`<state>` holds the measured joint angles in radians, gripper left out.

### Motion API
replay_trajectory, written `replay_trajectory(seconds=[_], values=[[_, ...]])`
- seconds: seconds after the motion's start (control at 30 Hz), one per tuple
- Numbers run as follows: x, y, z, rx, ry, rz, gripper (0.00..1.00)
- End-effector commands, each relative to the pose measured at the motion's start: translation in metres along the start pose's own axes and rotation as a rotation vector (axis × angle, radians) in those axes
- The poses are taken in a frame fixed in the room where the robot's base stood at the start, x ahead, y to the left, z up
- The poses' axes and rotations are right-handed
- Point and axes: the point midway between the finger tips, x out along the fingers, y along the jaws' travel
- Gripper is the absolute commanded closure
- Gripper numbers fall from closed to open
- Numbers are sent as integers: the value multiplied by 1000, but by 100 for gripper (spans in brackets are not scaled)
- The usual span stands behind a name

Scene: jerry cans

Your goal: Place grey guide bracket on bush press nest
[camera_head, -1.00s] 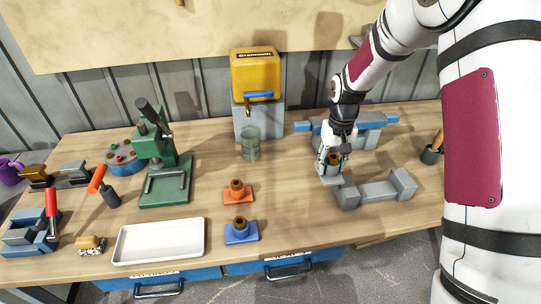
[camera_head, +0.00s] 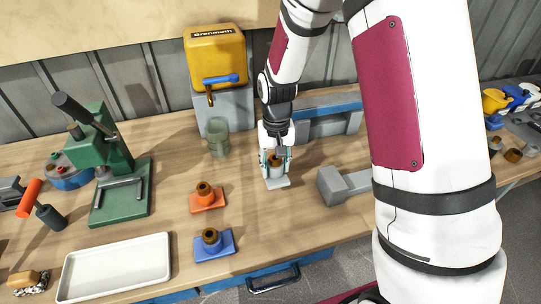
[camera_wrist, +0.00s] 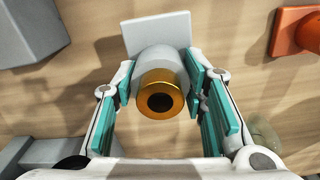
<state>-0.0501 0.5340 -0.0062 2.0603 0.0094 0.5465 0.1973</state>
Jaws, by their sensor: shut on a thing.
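The grey guide bracket (camera_head: 277,183) has a flat light plate, a round grey body and a brass bush on top. My gripper (camera_head: 275,160) is shut around the round body. In the wrist view the bracket's plate (camera_wrist: 158,33) extends beyond the fingers, and the brass bush (camera_wrist: 160,100) faces the camera between the teal pads. The bracket looks upright; I cannot tell how high it is above the bench. The green bush press (camera_head: 105,150) stands at the left, well away from my gripper. Its nest, with grey rails (camera_head: 122,190) on the green base, looks empty.
An orange bracket (camera_head: 207,200) and a blue bracket (camera_head: 213,246) stand between my gripper and the press. A greenish glass (camera_head: 217,138) stands behind them. A white tray (camera_head: 115,267) lies in front of the press. A grey block fixture (camera_head: 343,186) is to the right.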

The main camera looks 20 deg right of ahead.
Motion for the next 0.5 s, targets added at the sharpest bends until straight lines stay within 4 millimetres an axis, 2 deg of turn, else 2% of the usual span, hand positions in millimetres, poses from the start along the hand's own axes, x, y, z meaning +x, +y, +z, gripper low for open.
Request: replay_trajectory(seconds=[0.03, 0.2, 0.5], values=[[2, 0, -14, 1, 2, 0, 100], [5, 0, -50, 0, 1, 0, 100], [7, -1, -77, -1, 1, 0, 100]])
